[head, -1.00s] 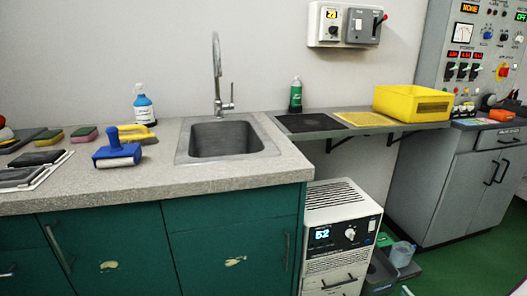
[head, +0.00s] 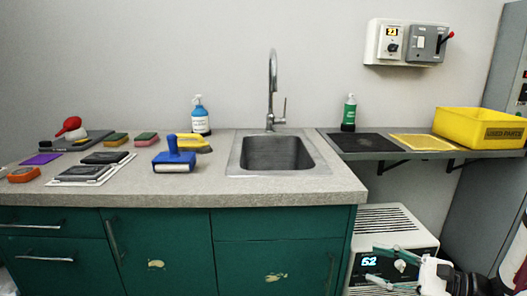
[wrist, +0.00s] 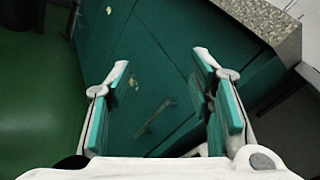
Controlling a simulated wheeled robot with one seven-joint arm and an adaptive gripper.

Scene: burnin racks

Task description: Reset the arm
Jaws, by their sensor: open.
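My gripper (head: 398,268) shows at the lower right of the head view, in front of the white machine with the lit display. In the wrist view my gripper (wrist: 162,85) has its two teal-padded fingers spread wide apart, with nothing between them. Beyond the fingers are the green cabinet doors (wrist: 150,60) and a corner of the speckled countertop (wrist: 265,20). My gripper is apart from the cabinet and holds nothing.
The counter (head: 270,190) carries a sink (head: 278,155), a blue roller (head: 174,155), a spray bottle (head: 200,115) and several pads at the left. A wall shelf holds a yellow bin (head: 478,127). The white machine (head: 390,225) stands beside the cabinet.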

